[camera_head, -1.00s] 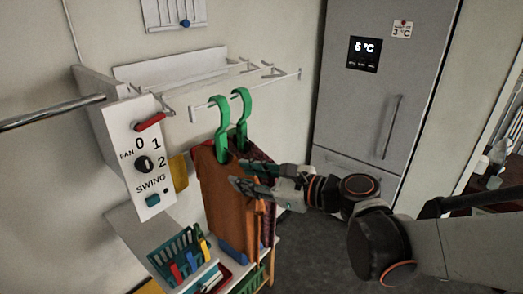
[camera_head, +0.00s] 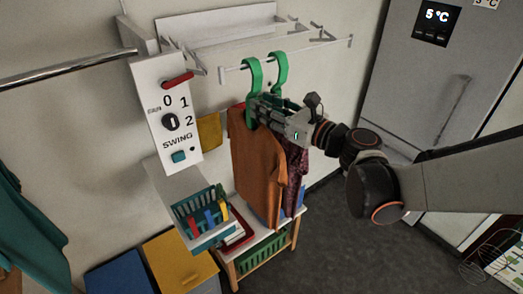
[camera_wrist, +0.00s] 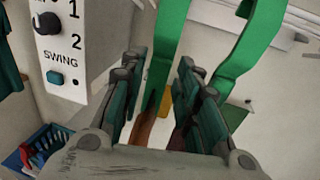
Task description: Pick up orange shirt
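The orange shirt (camera_head: 258,165) hangs on a green hanger (camera_head: 253,78) from the white wall rack. My gripper (camera_head: 262,108) is at the shirt's collar, by the lower part of that hanger. In the wrist view my gripper (camera_wrist: 165,88) has its two fingers apart. The green hanger (camera_wrist: 168,45) runs down into the gap between them, with no clear contact. A sliver of the orange shirt (camera_wrist: 144,128) shows below, mostly hidden by the fingers. A second green hanger (camera_wrist: 250,42) is to the right, beyond the right finger.
A dark patterned garment (camera_head: 297,167) hangs close behind the orange shirt on the second hanger. The rack (camera_head: 290,52) is above. A control panel (camera_head: 165,115) is to the left. A teal basket (camera_head: 203,212) and a small shelf (camera_head: 265,248) are below.

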